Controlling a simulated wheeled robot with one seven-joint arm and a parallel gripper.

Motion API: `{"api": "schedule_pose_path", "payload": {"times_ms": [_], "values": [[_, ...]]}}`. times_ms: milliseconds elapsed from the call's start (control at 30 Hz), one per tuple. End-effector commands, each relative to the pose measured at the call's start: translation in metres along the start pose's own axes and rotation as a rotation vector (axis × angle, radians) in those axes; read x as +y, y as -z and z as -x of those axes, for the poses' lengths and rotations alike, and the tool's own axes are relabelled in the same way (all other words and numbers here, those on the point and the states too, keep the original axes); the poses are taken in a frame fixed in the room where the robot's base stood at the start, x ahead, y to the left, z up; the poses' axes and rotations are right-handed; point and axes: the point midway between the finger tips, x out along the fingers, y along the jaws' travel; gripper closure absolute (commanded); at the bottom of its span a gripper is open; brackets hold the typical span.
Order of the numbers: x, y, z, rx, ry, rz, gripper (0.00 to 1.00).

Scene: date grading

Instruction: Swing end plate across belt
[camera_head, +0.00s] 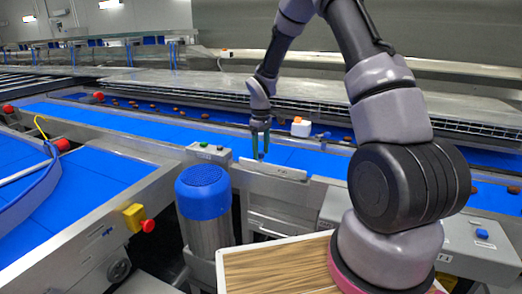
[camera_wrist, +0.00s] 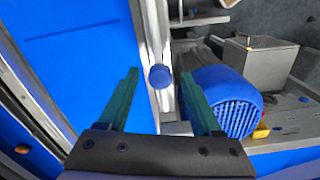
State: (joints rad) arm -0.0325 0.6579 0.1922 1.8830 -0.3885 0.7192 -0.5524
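The end plate (camera_head: 272,170) is a flat grey metal plate standing along the near edge of the blue belt (camera_head: 120,121). A blue round knob (camera_wrist: 159,76) sits on the end plate's narrow metal top (camera_wrist: 151,30) in the wrist view. My gripper (camera_head: 261,149) points down over the plate's left part. In the wrist view my gripper (camera_wrist: 160,73) is open, its green fingers apart on either side of the knob with gaps showing. I cannot tell how far the fingertips are above or around the knob. The plate's lower face is hidden in the wrist view.
A blue-capped motor (camera_head: 203,192) stands just in front of the belt, left of the plate. A control box (camera_head: 208,152) and a white block with an orange top (camera_head: 300,127) are nearby. Dates (camera_head: 178,111) lie on the farther belt. A wooden-slatted tray (camera_head: 281,270) is in front.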

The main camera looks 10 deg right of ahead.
Motion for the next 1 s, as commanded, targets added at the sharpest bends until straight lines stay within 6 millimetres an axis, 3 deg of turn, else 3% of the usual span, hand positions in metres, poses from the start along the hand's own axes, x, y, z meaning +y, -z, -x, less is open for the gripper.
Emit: {"api": "schedule_pose_path", "payload": {"times_ms": [33, 100, 167, 1000], "values": [[0.0000, 0.0000, 0.0001, 0.000, 0.000, 0.000, 0.53], [0.0000, 0.0000, 0.0002, 0.000, 0.000, 0.000, 0.79], [0.0000, 0.0000, 0.0003, 0.000, 0.000, 0.000, 1.00], [0.0002, 0.0000, 0.0007, 0.000, 0.000, 0.000, 1.00]]}}
